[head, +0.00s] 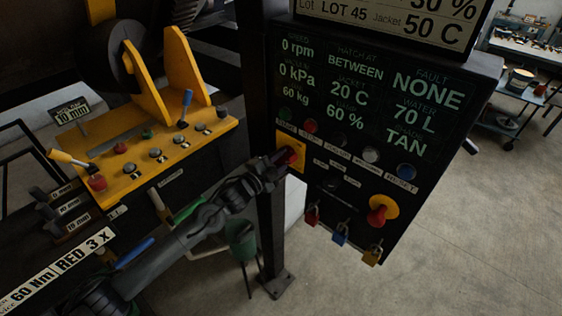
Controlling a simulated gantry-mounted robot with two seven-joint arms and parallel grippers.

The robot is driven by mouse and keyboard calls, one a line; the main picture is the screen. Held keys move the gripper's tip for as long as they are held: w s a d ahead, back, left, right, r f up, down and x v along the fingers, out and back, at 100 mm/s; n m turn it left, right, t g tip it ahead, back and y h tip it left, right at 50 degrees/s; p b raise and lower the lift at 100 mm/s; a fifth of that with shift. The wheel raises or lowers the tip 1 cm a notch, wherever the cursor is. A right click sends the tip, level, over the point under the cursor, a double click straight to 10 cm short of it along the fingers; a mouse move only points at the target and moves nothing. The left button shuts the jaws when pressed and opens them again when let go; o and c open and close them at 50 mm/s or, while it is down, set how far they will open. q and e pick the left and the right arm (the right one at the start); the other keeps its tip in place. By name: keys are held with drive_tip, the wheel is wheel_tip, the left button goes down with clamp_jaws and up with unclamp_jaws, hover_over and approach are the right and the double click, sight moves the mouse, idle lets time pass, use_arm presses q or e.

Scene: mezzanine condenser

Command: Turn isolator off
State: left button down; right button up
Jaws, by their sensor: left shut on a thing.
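The isolator (291,152) is a red rotary handle on a yellow plate at the left edge of the black control panel (350,189). My left gripper (278,163) reaches up to it from the lower left and is shut on the red handle. The fingers cover part of the handle and the plate, so I cannot tell the handle's exact angle. The panel's display is lit and reads 0 rpm and FAULT NONE. My right gripper is out of view.
A red mushroom button on a yellow base (381,210) sits lower right on the panel. Red, blue and yellow padlocks (341,235) hang below. A yellow console (160,150) with levers and knobs stands left. A black post runs behind my left gripper.

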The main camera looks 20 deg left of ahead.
use_arm(q)
drive_tip(key=m+b, duration=0.2)
drive_tip(key=m, duration=0.1)
drive_tip(key=shift+f+m, duration=0.15)
drive_tip(key=shift+m, duration=0.25)
drive_tip(key=m+b, duration=0.2)
drive_tip(key=m, duration=0.1)
drive_tip(key=shift+m, duration=0.3)
drive_tip(key=m+b, duration=0.4)
drive_tip(key=m, duration=0.1)
drive_tip(key=shift+m+b, duration=1.2)
drive_tip(key=shift+m, duration=0.2)
drive_tip(key=c, duration=0.9)
unclamp_jaws()
drive_tip(key=shift+s, duration=0.15)
